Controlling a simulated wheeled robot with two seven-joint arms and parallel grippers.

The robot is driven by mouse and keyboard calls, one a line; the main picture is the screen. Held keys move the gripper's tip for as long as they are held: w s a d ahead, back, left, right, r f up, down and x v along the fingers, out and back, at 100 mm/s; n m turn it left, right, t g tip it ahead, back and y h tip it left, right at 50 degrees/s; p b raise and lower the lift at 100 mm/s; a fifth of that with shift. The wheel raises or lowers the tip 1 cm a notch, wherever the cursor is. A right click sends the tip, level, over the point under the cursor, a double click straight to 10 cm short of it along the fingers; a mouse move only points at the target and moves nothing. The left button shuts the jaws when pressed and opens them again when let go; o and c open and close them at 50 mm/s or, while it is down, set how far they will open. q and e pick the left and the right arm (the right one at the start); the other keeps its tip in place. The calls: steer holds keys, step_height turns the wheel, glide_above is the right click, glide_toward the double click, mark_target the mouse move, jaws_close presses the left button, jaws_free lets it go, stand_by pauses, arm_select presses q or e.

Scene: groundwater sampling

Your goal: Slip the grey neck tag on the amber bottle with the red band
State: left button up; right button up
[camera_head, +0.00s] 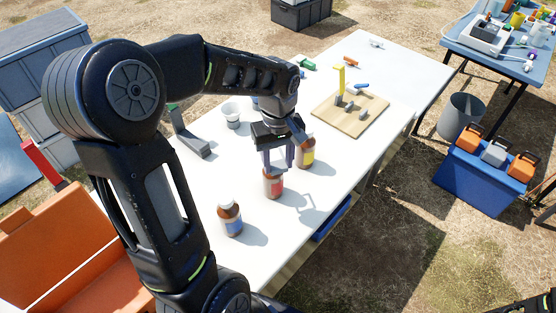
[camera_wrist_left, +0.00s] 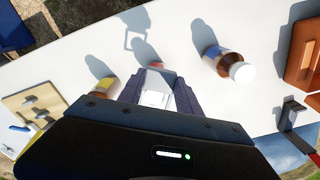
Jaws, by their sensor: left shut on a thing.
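The amber bottle with the red band (camera_head: 274,188) stands upright on the white table, and a bit of its red shows in the left wrist view (camera_wrist_left: 155,65). My left gripper (camera_head: 277,167) is right above this bottle, fingers pointing down on either side of its top. It is shut on the grey neck tag; a pale flat piece between the fingers (camera_wrist_left: 156,98) in the left wrist view looks like this tag. I cannot tell whether the tag is around the neck, as the fingers cover it.
An amber bottle with a blue band (camera_head: 231,222) stands nearer, one with a yellow band (camera_head: 306,153) just behind. A wooden board with pegs (camera_head: 340,120) lies farther back. A cup (camera_head: 232,117) and a dark stand (camera_head: 190,140) are to the left. The front table right of the bottles is clear.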

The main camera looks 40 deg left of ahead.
arm_select(q)
steer(key=shift+f, duration=0.15)
steer(key=shift+f+b, duration=1.4)
steer(key=shift+f, duration=0.2)
steer(key=shift+f, duration=0.15)
steer(key=o, duration=1.1)
steer(key=shift+c, duration=0.2)
